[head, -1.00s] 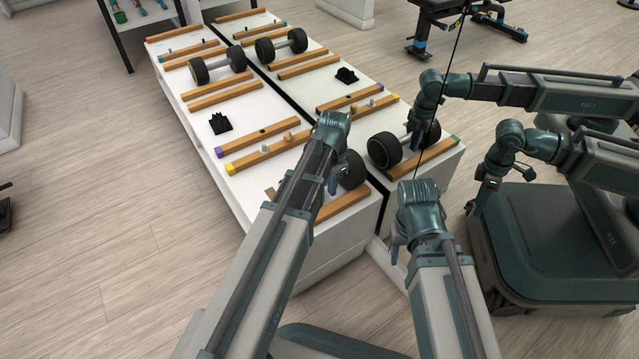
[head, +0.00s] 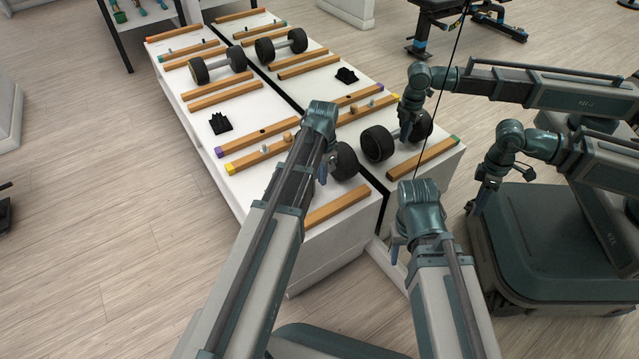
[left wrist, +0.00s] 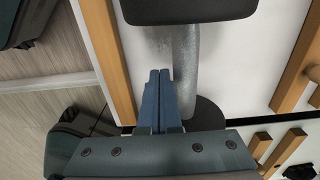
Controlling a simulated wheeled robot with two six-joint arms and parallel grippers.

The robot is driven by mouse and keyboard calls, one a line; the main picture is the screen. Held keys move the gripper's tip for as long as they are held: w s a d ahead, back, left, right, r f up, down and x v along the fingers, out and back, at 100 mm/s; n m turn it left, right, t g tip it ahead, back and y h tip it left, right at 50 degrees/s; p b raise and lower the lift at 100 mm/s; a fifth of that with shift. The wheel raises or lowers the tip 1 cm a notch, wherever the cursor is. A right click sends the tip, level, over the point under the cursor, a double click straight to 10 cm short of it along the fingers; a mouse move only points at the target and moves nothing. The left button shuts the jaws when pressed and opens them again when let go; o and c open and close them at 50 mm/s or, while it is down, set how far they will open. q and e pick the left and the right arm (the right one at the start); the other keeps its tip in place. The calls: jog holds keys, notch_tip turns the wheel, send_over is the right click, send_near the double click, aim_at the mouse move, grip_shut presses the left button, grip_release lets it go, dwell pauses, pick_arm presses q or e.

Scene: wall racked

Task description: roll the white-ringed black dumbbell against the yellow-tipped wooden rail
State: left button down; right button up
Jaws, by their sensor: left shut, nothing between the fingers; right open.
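A black dumbbell lies on the near end of the white platform; one head (head: 345,161) shows beside my left gripper (head: 323,174), and my arm hides much of the rest. White rings on it cannot be made out. In the left wrist view its grey handle (left wrist: 186,60) runs between two black heads. My left gripper (left wrist: 159,73) is shut and empty, its fingers down beside the handle. The yellow-tipped wooden rail (head: 250,158) lies across the platform beyond the dumbbell, partly behind my left arm. My right gripper (head: 396,252) is open and empty, off the platform's near edge.
A plain rail (head: 338,207) lies on the near side of the dumbbell. Across a black gap, another robot's arm (head: 415,105) reaches to a second dumbbell (head: 378,144) between rails, one yellow-tipped. More dumbbells (head: 217,65) lie further back.

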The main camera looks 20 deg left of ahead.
pick_arm(q)
jog(key=shift+w+a, duration=1.5)
jog(key=shift+a, duration=0.4)
jog(key=shift+w+a, duration=1.45)
jog(key=shift+a, duration=0.5)
jog(key=shift+w+a, duration=1.5)
jog(key=shift+a, duration=0.4)
jog(key=shift+s+d, duration=0.1)
jog(key=shift+d, duration=0.05)
jog(key=shift+s+d, duration=0.3)
jog(key=shift+d, duration=0.1)
jog(key=shift+r, duration=0.1)
notch_tip(320, 180, up, 12)
jog(key=p, duration=1.2)
